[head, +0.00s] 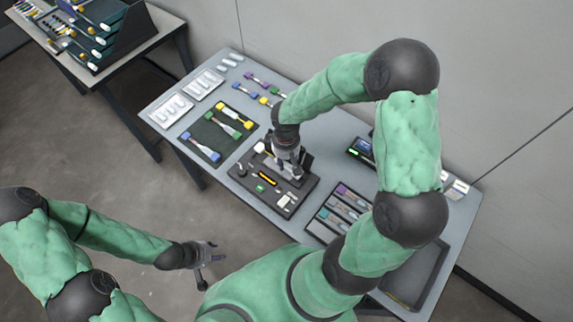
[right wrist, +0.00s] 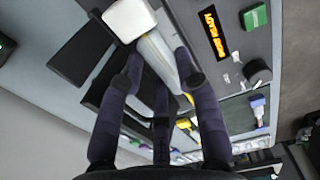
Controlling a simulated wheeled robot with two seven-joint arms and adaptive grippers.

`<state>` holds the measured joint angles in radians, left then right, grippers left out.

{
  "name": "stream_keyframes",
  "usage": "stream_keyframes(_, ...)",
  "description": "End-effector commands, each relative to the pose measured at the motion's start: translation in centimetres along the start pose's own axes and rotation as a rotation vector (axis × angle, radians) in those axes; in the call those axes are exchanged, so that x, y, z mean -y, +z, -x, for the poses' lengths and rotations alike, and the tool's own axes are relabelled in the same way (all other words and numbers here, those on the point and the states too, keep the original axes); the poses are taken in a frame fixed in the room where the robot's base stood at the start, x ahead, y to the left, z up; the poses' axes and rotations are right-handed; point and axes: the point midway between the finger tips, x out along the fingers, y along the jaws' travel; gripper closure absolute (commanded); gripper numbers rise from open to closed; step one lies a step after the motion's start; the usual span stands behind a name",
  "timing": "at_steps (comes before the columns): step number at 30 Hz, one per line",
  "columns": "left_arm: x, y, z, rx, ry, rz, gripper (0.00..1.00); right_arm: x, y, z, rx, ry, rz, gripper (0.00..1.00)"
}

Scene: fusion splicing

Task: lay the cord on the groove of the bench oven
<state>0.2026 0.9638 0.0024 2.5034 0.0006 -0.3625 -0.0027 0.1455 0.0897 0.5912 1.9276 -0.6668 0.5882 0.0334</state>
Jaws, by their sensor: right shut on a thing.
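My right gripper (head: 289,166) is low over the dark bench unit (head: 240,179), with its fingers pointing down. In the right wrist view the right gripper (right wrist: 158,75) is shut on a pale, straight bar with a white end block (right wrist: 130,18), which looks like the cord. The bar lies slantwise between the fingers, over a dark part of the unit. The bench oven shows an orange lit display (right wrist: 213,34) beside the fingers. Its groove is hidden under the bar and fingers. My left gripper (head: 208,265) hangs empty off the table's front edge, its fingers apart.
A dark mat (head: 228,112) with colour-ended cords lies left of the unit. White trays (head: 171,110) stand at the table's left end. A compartment tray (head: 325,222) and a device with a green screen (head: 361,149) are to the right. Another table (head: 150,30) stands behind.

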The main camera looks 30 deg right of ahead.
Motion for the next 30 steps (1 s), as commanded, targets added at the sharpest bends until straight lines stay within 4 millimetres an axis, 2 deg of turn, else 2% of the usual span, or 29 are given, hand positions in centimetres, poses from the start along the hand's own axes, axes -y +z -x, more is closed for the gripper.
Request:
stream_keyframes(3,0.3,0.0,-0.8,0.000,0.000,0.000,0.60,-0.2,0.0,-2.0,0.003,-0.002,0.000,1.00)
stream_keyframes(6,0.4,0.0,-1.2,0.000,0.000,0.000,0.60,-0.1,0.0,-3.2,0.002,-0.002,-0.001,1.00)
stream_keyframes(14,0.4,0.0,-1.1,0.000,0.000,0.000,0.60,-0.2,0.0,-3.2,0.001,0.000,0.000,1.00)
stream_keyframes(30,0.8,-0.1,-2.3,0.000,0.000,0.000,0.60,-0.1,0.0,-4.5,0.001,-0.001,0.000,1.00)
